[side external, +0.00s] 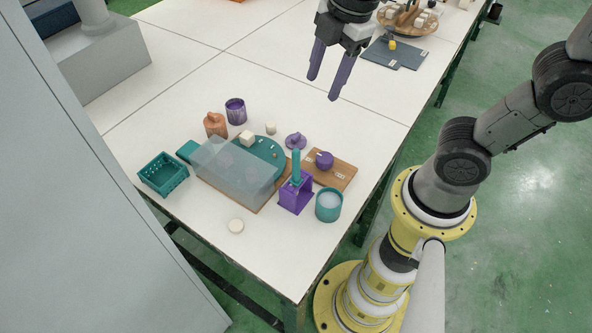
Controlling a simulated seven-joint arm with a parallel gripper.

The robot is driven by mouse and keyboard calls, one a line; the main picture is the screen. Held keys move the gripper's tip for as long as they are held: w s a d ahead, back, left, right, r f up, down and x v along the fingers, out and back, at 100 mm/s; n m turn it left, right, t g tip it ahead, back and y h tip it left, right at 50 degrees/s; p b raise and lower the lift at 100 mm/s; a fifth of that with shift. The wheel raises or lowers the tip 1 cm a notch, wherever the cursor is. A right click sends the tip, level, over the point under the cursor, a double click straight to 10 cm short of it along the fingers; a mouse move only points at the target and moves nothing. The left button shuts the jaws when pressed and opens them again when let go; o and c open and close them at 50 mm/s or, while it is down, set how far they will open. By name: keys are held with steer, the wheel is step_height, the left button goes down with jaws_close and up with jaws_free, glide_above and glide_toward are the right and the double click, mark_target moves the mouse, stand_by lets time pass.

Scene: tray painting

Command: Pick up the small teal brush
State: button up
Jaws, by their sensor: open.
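The small teal brush (296,164) appears to be the upright teal stick in the purple holder (287,196), near the front right of the cluster on the table. Its lower end is hidden inside the holder. My gripper (322,88) hangs open and empty above the table, well above and behind the brush in this view. Its two purple fingers point down and touch nothing.
A teal cup (328,205) stands right of the holder, and a wooden board (339,175) with a purple knob lies behind it. A clear panel (232,172) stands left, before a teal round tray (275,149). A teal basket (163,174) is further left. The table's back middle is clear.

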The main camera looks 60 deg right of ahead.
mark_target(296, 163)
steer(key=a+f+n, duration=0.1)
steer(key=f, duration=0.1)
steer(key=w+a+f+n+g, duration=0.1)
steer(key=a+f, duration=0.1)
steer(key=w+a+f+n+g, duration=0.1)
steer(key=a+f, duration=0.1)
steer(key=shift+w, duration=0.2)
steer(key=shift+a+f, duration=0.1)
steer(key=shift+f, duration=0.2)
step_height(296, 163, down, 13)
steer(key=shift+r, duration=0.1)
jaws_close()
